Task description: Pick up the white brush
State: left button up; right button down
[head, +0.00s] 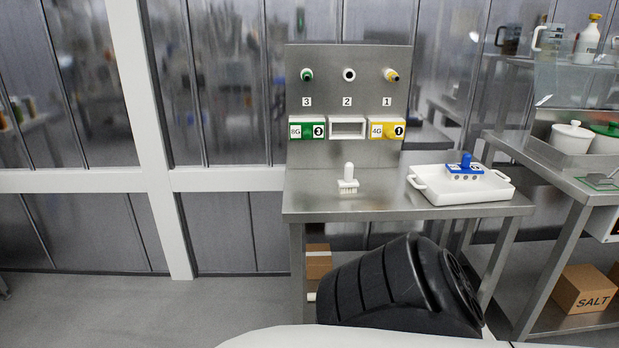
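The white brush (348,177) stands upright on the steel table (310,205), left of the white tray (480,196). Its rounded handle points up and its bristles face down on the tabletop. Nothing touches it. Neither of my grippers shows in the head view.
A blue block with a knob (466,168) sits in the white tray. A panel (347,90) with green and yellow holders rises behind the table. Shelving stands right; the floor at left is clear.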

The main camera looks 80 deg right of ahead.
aim_at(347, 184)
jog(key=z, duration=2.75)
